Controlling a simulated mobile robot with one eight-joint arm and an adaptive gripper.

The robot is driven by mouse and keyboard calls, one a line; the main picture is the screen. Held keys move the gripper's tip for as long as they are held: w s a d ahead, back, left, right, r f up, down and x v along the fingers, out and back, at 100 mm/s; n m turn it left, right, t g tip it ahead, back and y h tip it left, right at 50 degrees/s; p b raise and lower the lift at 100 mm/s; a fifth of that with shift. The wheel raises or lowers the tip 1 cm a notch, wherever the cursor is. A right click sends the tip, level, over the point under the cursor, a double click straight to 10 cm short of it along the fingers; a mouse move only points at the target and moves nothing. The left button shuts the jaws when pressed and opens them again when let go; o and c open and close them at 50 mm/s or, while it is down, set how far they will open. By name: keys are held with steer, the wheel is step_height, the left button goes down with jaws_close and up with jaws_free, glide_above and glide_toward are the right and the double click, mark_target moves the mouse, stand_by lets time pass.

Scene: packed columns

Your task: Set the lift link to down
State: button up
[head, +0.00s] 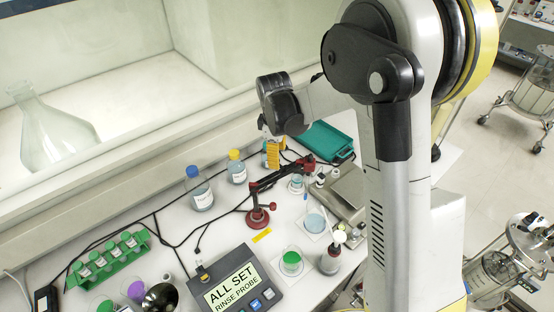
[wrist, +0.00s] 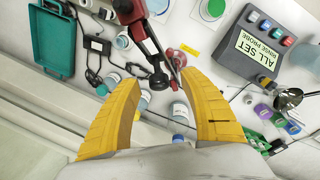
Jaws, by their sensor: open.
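The lift link appears to be the dark red jointed arm (head: 277,178) on a round red base (head: 257,218). It slants from its near joint toward its far end, over a small jar (head: 296,184). I cannot tell whether its tip is in the jar. In the wrist view the red arm (wrist: 138,30) runs down to a dark knob (wrist: 158,81) between my fingertips. My gripper (wrist: 160,78) has yellow fingers, open and spread, with nothing held. In the head view my gripper (head: 272,153) is behind the red arm, partly hidden by my wrist.
The display box (head: 237,283) reads "ALL SET RINSE PROBE". Blue-capped (head: 199,188) and yellow-capped (head: 236,168) bottles stand left of the arm. A green tray (head: 324,141) lies behind. A green vial rack (head: 108,257), cables and a green-topped jar (head: 291,263) crowd the bench.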

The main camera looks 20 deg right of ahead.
steer(key=shift+w+d+f, duration=0.1)
steer(key=shift+w+f, duration=0.1)
steer(key=shift+f, duration=0.7)
steer(key=shift+w+d+f, duration=0.1)
steer(key=shift+w+f, duration=0.05)
steer(key=shift+f, duration=0.75)
steer(key=shift+w+d+f, duration=0.1)
steer(key=shift+w+f, duration=0.1)
steer(key=shift+f, duration=0.7)
jaws_close()
steer(key=shift+p, duration=0.3)
